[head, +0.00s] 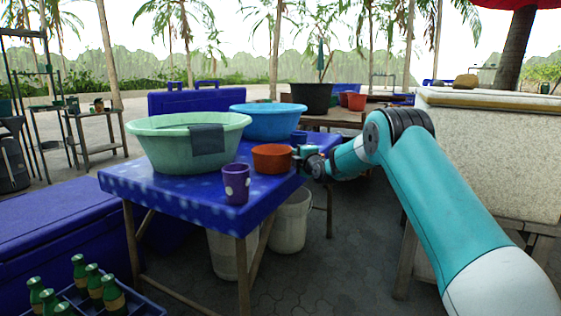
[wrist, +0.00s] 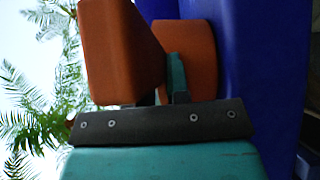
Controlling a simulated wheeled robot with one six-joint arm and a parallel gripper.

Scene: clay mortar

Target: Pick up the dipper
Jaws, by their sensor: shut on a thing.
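An orange, bowl-shaped vessel, which I take for the dipper (head: 272,158), shows near the right edge of the blue spotted table (head: 170,187). My gripper (head: 305,157) reaches it from the right and is shut at its side. In the wrist view, orange surfaces of the dipper (wrist: 120,50) fill the space past the dark gripper bar, with a teal finger against the orange. The exact grip is partly hidden. I cannot tell whether the dipper touches the table.
A purple dotted cup (head: 236,183) stands at the table's front corner. A pale green basin (head: 185,150) with a dark cloth and a blue basin (head: 268,122) stand behind and left. White buckets (head: 291,225) are under the table. A pale counter (head: 490,135) stands right.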

